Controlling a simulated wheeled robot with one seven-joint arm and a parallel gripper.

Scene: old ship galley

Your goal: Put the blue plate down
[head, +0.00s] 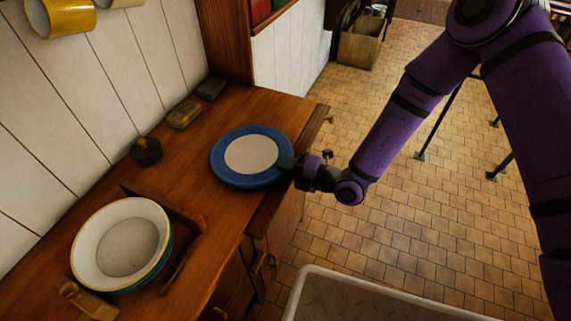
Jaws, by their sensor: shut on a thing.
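The blue plate (228,173) has a wide blue rim and a pale centre. It is at the right part of the wooden counter (180,210), near the front edge. My gripper (287,165) is shut on the plate's right rim, reaching in from the right. The plate looks roughly level and very close to the counter top. I cannot tell whether it touches the wood. The fingertips are small and dark, and partly hard to make out against the rim.
A stack of bowls or plates (88,247) stands in a wooden rack (183,222) at the left. A dark round pot (146,151), a yellowish box (184,114) and a dark box (211,88) line the wall. A pale-rimmed tray (330,275) is below on the right.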

